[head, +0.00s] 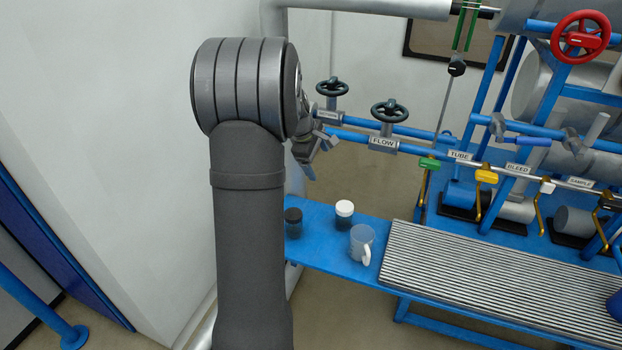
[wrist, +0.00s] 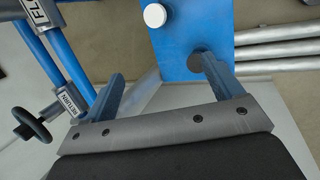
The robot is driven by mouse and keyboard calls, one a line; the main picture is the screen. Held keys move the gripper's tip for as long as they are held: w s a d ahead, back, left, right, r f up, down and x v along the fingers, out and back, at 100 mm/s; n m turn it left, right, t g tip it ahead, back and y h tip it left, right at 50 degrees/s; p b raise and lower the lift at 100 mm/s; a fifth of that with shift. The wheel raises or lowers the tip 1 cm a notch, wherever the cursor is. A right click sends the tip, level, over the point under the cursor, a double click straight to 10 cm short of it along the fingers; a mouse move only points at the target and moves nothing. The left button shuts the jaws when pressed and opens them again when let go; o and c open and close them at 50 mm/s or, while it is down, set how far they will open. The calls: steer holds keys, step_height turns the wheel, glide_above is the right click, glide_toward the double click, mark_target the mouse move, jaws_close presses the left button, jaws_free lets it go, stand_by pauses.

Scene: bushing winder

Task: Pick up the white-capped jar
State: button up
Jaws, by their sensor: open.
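The white-capped jar (head: 344,221) is a small dark jar with a white lid. It stands upright on the blue bench, between a black-capped jar and a mug. In the wrist view its white cap (wrist: 155,15) shows near the top edge, ahead of and apart from my fingers. My gripper (head: 312,155) is above the bench, up and to the left of the jar in the head view. In the wrist view my gripper (wrist: 163,70) has its two fingers wide apart, with nothing between them.
The black-capped jar (head: 293,221) stands left of the white-capped one; its cap (wrist: 200,63) shows by my right finger in the wrist view. A mug (head: 361,246) stands close on the right. A ridged rack (head: 490,280) lies right of it. Pipes with a FLOW valve (head: 389,111) run behind.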

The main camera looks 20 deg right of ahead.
mark_target(345, 207)
steer(key=d+f+m+t+y, duration=0.2)
steer(key=d+f+m+y, duration=0.1)
steer(key=d+f+m, duration=0.95)
steer(key=shift+m, duration=0.65)
steer(key=x, duration=0.8)
steer(key=a+x, duration=0.1)
steer(key=x, duration=0.3)
steer(key=shift+s+f, duration=0.15)
steer(key=shift+f, duration=0.15)
steer(key=shift+s+x, duration=0.1)
steer(key=shift+x, duration=1.45)
steer(key=shift+s+x, duration=0.15)
steer(key=shift+x, duration=1.4)
steer(key=shift+a, duration=0.15)
steer(key=shift+c, duration=0.3)
steer(key=c, duration=1)
